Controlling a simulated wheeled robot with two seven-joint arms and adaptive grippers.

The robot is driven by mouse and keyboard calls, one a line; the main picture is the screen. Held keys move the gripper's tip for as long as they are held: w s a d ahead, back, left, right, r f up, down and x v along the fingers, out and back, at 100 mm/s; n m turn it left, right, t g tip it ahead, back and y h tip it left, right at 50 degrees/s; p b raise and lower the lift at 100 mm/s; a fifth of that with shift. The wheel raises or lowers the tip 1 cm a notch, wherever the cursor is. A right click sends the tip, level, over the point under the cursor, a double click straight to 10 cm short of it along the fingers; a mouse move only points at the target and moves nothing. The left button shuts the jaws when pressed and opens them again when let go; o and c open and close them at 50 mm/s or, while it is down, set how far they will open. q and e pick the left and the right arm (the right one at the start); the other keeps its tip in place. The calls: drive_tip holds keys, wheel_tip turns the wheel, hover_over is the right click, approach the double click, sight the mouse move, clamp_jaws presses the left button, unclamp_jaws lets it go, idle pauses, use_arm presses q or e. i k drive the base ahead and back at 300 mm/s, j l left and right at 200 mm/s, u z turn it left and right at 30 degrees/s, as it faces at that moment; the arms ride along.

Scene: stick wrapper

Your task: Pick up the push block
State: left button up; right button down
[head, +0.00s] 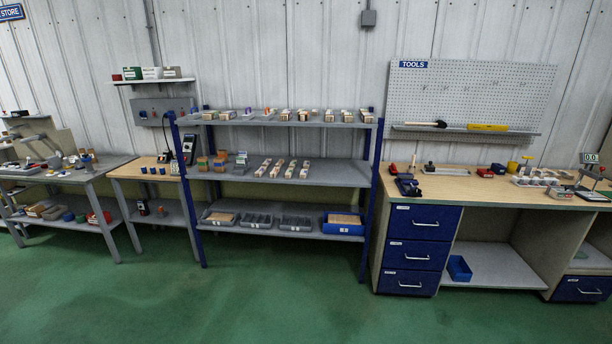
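I cannot pick out the push block with certainty; the objects are small and far off. The left workbench (108,162) carries several small items, among them a brown block-like piece (55,162) near its middle. The small wooden-topped table (130,170) beside it holds several small blue items (152,170). The right workbench (480,190) holds a dark blue vise-like tool (407,185) and a flat grey piece with a dark knob (445,170). Neither of my grippers is in view.
A blue-posted shelf rack (345,175) with rows of small boxes and grey bins (297,222) stands in the middle. A pegboard (470,95) hangs above the right workbench. A blue bin (459,268) sits beneath that bench. The green floor (290,300) in front is clear.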

sight(269, 116)
drive_tip(key=i, duration=1.55)
drive_tip(key=i+u, duration=0.15)
drive_tip(key=i, duration=0.25)
drive_tip(key=i+l+u, duration=0.2)
drive_tip(key=i, duration=0.2)
drive_tip(key=i+l+u, duration=0.2)
drive_tip(key=i+u, duration=0.15)
drive_tip(key=i+l+u, duration=0.35)
drive_tip(key=i, duration=0.2)
